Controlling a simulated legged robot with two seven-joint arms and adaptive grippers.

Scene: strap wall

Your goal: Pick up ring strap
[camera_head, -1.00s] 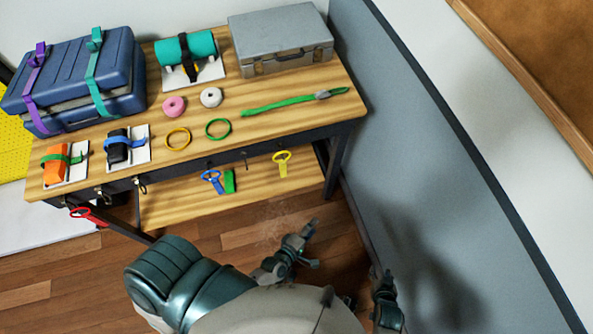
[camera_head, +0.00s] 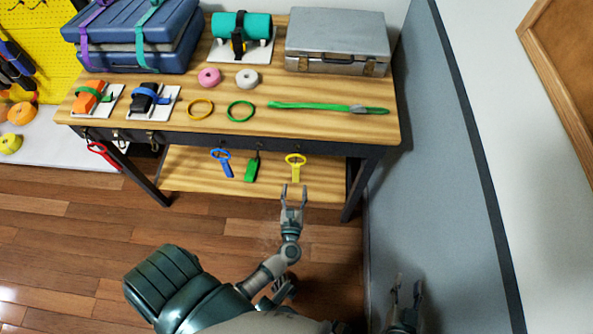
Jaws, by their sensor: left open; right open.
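Two thin rings lie flat on the wooden table top, a yellow ring (camera_head: 200,118) and a green ring (camera_head: 240,121) just right of it. I cannot tell which one is the ring strap. A long green strap (camera_head: 310,106) with a grey buckle lies to their right. My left gripper (camera_head: 292,190) is open and empty, in front of the table and below its top edge, apart from both rings. My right gripper (camera_head: 407,284) is open and empty at the lower right, near the grey panel and farther from the table.
Pink (camera_head: 209,77) and white (camera_head: 247,79) rolls sit behind the rings. A silver case (camera_head: 337,35) and blue case (camera_head: 135,45) stand at the back. Blue (camera_head: 222,162), green (camera_head: 251,168) and yellow (camera_head: 295,166) tools hang at the front. A grey panel (camera_head: 430,160) bounds the right.

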